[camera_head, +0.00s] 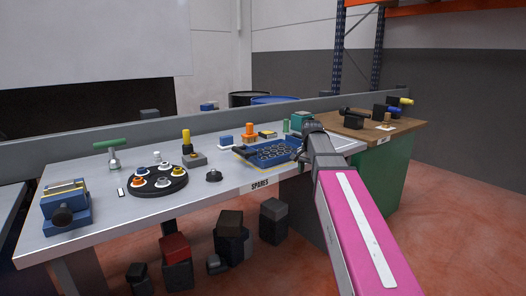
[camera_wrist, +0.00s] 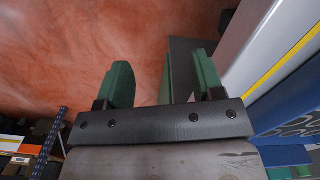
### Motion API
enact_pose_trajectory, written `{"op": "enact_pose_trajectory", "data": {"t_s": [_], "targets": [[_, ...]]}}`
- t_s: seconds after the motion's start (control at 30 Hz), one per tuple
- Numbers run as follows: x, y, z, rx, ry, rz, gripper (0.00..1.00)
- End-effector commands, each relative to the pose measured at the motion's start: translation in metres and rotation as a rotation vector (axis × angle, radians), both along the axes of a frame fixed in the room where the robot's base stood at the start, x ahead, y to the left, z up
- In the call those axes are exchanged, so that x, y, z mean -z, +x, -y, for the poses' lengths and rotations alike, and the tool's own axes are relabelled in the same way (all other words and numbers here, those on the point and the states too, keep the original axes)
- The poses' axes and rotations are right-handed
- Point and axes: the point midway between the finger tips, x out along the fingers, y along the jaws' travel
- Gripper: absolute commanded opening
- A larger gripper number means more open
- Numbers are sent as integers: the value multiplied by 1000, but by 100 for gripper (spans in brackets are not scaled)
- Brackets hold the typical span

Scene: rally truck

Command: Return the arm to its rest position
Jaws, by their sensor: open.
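My arm, with its pink link (camera_head: 365,235), reaches from the lower right of the head view up to the right part of the bench, its dark joint (camera_head: 313,128) by the blue tray. In the wrist view my gripper (camera_wrist: 160,80) has its two green fingers wide apart. Nothing is held between them; the reddish floor and part of a green panel show behind. In the head view I cannot make out the fingertips clearly.
The blue perforated tray (camera_head: 262,157) lies beside my arm on the grey bench (camera_head: 225,188), marked SPARES. A black round holder (camera_head: 140,190), a blue vise (camera_head: 66,214) and several small parts stand there. A wooden-topped green bench (camera_head: 405,127) is at right. Dark blocks lie below.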

Motion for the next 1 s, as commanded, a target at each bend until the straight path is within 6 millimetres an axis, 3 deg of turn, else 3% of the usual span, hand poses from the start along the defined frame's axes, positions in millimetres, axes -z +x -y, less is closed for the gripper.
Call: {"op": "enact_pose_trajectory", "data": {"t_s": [0.03,0.1,0.5,0.8,1.0], "targets": [[22,-11,0,-31,0,-4,62],[48,-20,0,-76,0,-4,62],[181,-88,1,-341,0,-3,62],[259,-151,1,-535,0,-1,62],[288,-179,1,-620,0,1,62]]}}
